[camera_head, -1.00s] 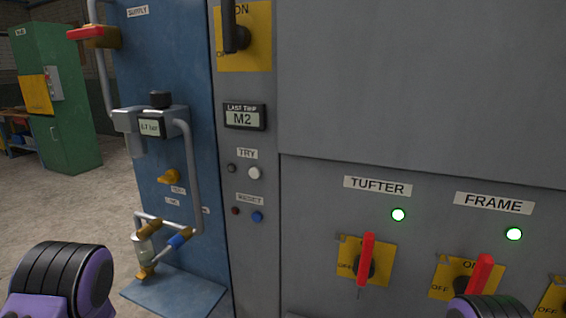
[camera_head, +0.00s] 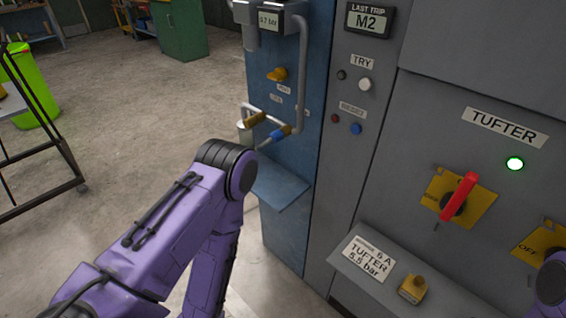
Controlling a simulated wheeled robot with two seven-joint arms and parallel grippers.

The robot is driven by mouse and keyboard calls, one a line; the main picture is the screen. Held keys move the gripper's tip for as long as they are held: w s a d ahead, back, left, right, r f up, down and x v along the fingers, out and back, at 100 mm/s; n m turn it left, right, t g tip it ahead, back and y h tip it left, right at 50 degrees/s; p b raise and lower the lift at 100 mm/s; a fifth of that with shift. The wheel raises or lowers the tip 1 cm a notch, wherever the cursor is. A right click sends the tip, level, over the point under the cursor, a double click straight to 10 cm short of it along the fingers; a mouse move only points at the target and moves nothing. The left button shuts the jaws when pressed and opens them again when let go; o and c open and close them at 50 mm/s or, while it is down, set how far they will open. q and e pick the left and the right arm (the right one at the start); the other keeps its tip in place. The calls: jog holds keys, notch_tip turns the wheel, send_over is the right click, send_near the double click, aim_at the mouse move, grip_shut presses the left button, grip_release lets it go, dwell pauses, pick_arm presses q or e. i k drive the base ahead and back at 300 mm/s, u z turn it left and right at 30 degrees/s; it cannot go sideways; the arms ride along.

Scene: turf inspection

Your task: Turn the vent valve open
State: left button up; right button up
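A small yellow handle (camera_head: 277,73) sits on the blue supply panel (camera_head: 285,180), with two small labels under it, too small to read surely. It may be the vent valve. Below it are a brass fitting (camera_head: 255,118), a blue fitting (camera_head: 274,138) and a clear bowl, partly hidden behind my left arm. A gauge reading 0.7 bar (camera_head: 269,20) is above. My purple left arm rises from the lower left and bends down in front of the panel's left edge; its gripper is out of the picture. Only a bit of my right arm shows at the lower right edge.
The grey cabinet (camera_head: 340,190) has TRY and RESET buttons and a red TUFTER switch (camera_head: 460,196). A ledge (camera_head: 385,270) below holds a labelled plate and a yellow-brown object (camera_head: 414,288). A dark cart frame (camera_head: 60,187) and green bin (camera_head: 28,85) stand left; floor between is open.

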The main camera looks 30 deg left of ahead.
aim_at(279, 74)
jog(key=z, duration=0.6)
jog(key=k, duration=1.3)
jog(key=u, duration=0.3)
jog(key=i, duration=0.9)
jog(key=u, duration=0.35)
